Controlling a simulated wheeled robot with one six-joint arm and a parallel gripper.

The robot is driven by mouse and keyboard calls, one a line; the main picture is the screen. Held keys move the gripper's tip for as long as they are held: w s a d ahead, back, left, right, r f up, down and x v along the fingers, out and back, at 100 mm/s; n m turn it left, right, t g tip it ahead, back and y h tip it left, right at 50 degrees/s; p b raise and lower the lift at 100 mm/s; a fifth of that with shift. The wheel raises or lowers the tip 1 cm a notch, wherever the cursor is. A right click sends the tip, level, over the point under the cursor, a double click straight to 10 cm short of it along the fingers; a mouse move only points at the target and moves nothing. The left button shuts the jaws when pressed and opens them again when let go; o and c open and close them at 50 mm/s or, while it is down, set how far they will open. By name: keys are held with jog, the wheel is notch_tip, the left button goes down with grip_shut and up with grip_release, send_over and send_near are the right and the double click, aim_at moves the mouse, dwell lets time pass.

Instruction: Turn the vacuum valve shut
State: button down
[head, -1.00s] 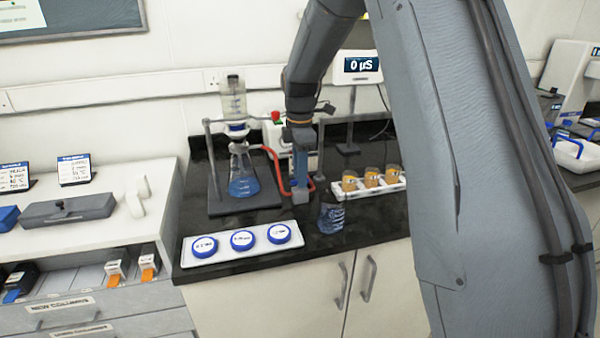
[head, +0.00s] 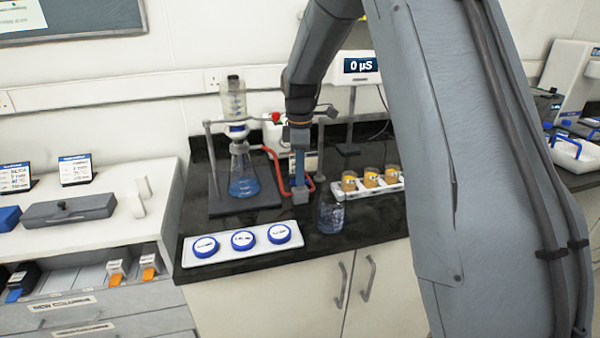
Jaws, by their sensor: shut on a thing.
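My gripper (head: 300,196) points down at the bench's middle, its tip low among the red tubing (head: 270,154). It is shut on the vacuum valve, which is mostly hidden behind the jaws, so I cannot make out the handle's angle. The red tubing runs from the filter flask (head: 243,180) on the left to where my gripper is. The flask holds blue liquid and stands under a clear funnel (head: 233,103) on a dark stand base. A white unit with a red knob (head: 276,117) stands behind my gripper, partly covered.
A glass beaker (head: 331,216) stands close to the right of my gripper. A white rack (head: 393,188) of orange-filled jars is farther right. A white tray (head: 200,257) with three blue-lidded dishes lies in front. A meter (head: 361,66) reading 0 µS stands behind.

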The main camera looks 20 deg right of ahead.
jog(key=m+p, duration=0.1)
jog(key=m, duration=0.6)
jog(key=m+p, duration=0.1)
jog(key=m, duration=0.3)
jog(key=shift+m, duration=1.9)
jog(key=c, duration=1.8)
grip_release()
jog(key=shift+c, duration=0.2)
